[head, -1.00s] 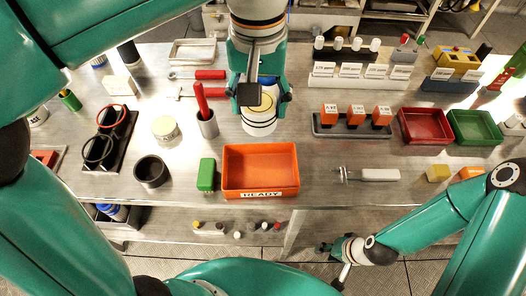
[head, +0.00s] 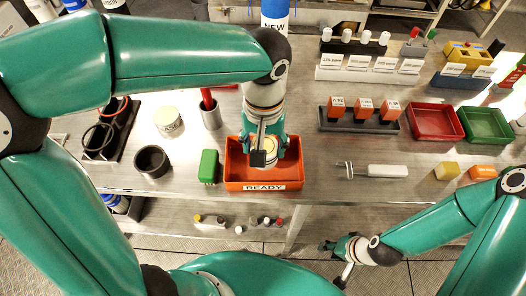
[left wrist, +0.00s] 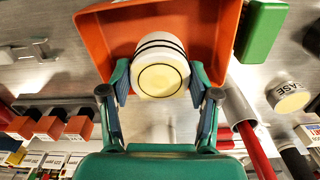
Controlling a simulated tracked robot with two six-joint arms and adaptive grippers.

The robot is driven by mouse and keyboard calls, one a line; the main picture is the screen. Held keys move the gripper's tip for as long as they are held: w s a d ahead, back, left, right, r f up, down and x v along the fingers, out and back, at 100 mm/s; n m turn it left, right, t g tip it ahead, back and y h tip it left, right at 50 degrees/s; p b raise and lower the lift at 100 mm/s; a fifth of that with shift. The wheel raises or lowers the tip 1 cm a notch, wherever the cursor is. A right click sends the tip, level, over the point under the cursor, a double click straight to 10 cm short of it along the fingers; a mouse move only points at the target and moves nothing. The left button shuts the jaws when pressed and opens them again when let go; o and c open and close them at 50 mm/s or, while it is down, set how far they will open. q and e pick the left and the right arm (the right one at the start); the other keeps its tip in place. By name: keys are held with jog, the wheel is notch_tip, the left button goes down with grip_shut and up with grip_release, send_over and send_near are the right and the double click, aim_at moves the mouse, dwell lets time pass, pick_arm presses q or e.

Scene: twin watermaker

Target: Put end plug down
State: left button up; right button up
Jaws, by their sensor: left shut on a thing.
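A green block (head: 208,166) stands just left of the tray, with a black ring-shaped cup (head: 152,161) further left. A grey holder (head: 211,116) with a red tool is behind. A white-handled tool (head: 387,171) lies right of the tray, with clear bench between.

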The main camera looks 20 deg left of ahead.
aim_at(264, 146)
pick_arm(q)
jog(key=shift+f, duration=1.75)
jog(key=shift+f, duration=0.1)
jog(key=o, duration=1.3)
notch_tip(264, 146, up, 12)
jog(key=shift+r+p, duration=0.1)
jog(key=shift+p, duration=0.4)
